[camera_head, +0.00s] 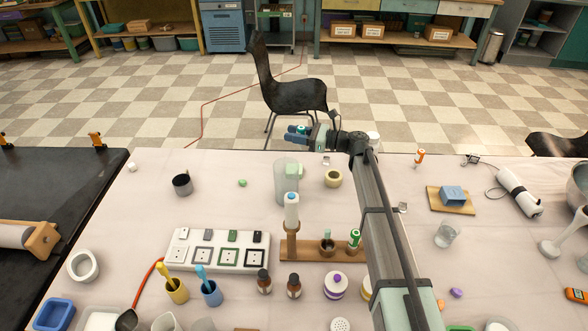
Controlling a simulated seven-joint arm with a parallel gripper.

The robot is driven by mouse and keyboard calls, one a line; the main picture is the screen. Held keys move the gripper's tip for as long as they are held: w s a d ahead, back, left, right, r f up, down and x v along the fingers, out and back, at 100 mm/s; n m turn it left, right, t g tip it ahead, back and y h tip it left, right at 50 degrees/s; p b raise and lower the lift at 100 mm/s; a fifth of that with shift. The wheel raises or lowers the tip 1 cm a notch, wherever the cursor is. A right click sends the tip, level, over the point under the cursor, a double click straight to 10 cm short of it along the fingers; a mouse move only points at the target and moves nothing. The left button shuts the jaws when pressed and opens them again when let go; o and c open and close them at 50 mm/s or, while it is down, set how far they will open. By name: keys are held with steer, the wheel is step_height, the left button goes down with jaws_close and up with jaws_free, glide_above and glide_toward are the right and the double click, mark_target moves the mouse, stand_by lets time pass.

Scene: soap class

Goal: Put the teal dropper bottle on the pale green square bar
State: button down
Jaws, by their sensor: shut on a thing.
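My gripper (297,134) is at the end of the arm, above the far edge of the table. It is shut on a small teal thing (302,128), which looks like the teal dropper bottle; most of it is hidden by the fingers. The pale green square bar (296,170) lies on the table below the gripper, toward the far edge. It is partly behind a clear cylinder. The held thing is apart from the bar and appears well above the table.
The tall clear cylinder (283,187) stands in front of the bar. A cream tape roll (333,178) lies to its right. A dark cup (182,185) is at left.

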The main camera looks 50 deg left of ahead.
steer(key=shift+s+a+f, duration=0.15)
steer(key=shift+a+f, duration=0.25)
steer(key=shift+f, duration=1.2)
steer(key=shift+s+a+f, duration=0.1)
steer(key=shift+a+f, duration=0.35)
steer(key=shift+f, duration=1.2)
steer(key=shift+s+a+f, duration=0.15)
steer(key=shift+a+f, duration=0.25)
steer(key=shift+f, duration=1.2)
steer(key=shift+f, duration=0.1)
steer(key=c, duration=0.8)
jaws_free()
steer(key=v, duration=1.2)
steer(key=shift+w, duration=0.15)
